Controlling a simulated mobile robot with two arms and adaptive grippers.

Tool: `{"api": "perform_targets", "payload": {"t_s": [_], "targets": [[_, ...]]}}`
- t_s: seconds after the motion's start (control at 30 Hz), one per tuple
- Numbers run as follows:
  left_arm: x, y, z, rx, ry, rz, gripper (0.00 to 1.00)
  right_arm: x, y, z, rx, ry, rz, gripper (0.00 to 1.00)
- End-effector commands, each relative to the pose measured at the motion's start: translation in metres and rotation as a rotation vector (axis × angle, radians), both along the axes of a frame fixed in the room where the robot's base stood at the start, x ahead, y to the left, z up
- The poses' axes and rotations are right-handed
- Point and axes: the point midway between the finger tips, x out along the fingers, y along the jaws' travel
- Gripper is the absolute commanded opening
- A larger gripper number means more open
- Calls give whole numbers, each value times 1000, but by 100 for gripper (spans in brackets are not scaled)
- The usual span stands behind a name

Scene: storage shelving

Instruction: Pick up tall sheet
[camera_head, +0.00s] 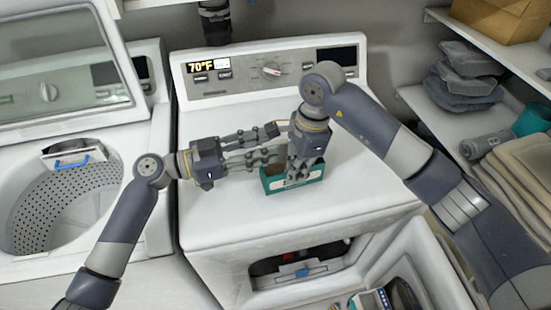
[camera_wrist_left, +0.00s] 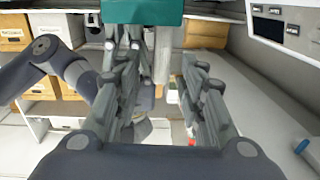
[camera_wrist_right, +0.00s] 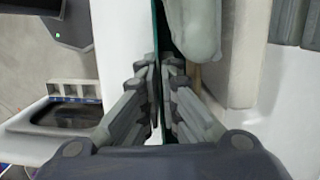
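A small teal box (camera_head: 270,185) with a pale label stands on the dryer top. A flat brown piece (camera_head: 282,160) shows at its upper side, partly hidden by my grippers; I cannot tell whether it is the tall sheet. My right gripper (camera_head: 296,172) reaches down over the box. In the right wrist view its fingers (camera_wrist_right: 162,85) are close together on a thin teal edge, seemingly the box's wall. My left gripper (camera_head: 275,145) points right beside the box. Its fingers are apart and empty in the left wrist view (camera_wrist_left: 162,75), where the teal box (camera_wrist_left: 143,12) also shows.
The dryer top (camera_head: 225,215) is clear in front and to the left. Its control panel (camera_head: 272,70) rises behind. An open washer tub (camera_head: 55,190) lies at left. Shelves with folded grey cloth (camera_head: 465,95) and beige towels (camera_head: 520,180) stand at right, near my right arm.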

Motion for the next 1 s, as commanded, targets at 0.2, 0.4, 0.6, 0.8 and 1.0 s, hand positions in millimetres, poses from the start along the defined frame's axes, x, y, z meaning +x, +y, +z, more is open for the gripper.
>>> {"api": "perform_targets", "payload": {"t_s": [0.2, 0.4, 0.6, 0.8, 1.0], "targets": [[7, -16, 0, 0, 1, 1, 37, 0, 0, 0, 0, 0, 0, 0], [7, -16, 0, 1, 1, 1, 32, 0, 0, 0, 0, 0, 0, 0], [7, -16, 0, 1, 1, 1, 1, 0, 0, 0, 0, 0, 0, 0], [7, -15, 0, 1, 1, 1, 0, 0, 0, 0, 0, 0, 0, 0], [7, -15, 5, 0, -2, 1, 0, 0, 0, 0, 0, 0, 0, 0]]}}
